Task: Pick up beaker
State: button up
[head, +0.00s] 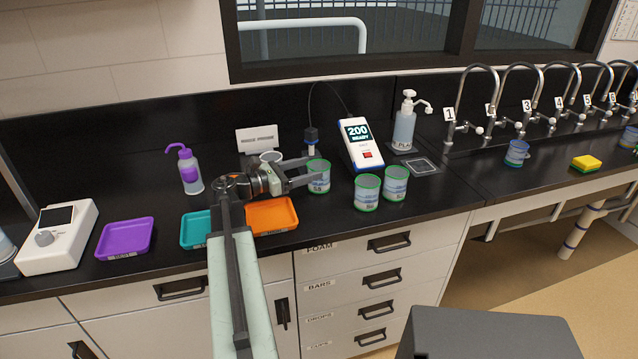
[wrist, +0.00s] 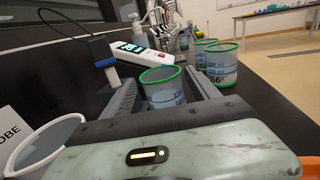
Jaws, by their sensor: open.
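A clear beaker with a green rim and blue markings (head: 319,178) stands upright on the black counter, just at the tips of my gripper (head: 308,173). In the wrist view this beaker (wrist: 164,92) sits between my two open fingers, with its lower part hidden by the gripper body. I cannot tell whether either finger touches it. Two more green-rimmed beakers stand to the right, a front one (head: 367,194) and one beside it (head: 396,184).
A probe on a blue holder (head: 311,138) stands behind the beaker, next to a white meter reading 200 (head: 361,144). Orange (head: 271,216), teal (head: 197,230) and purple (head: 124,237) trays lie left. A pump bottle (head: 404,126) stands behind right. Numbered taps line the sink.

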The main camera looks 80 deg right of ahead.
aim_at(328, 163)
jog(key=x, duration=0.4)
jog(key=shift+s, duration=0.15)
grip_shut()
notch_tip(328, 163, up, 10)
jog(key=p, duration=1)
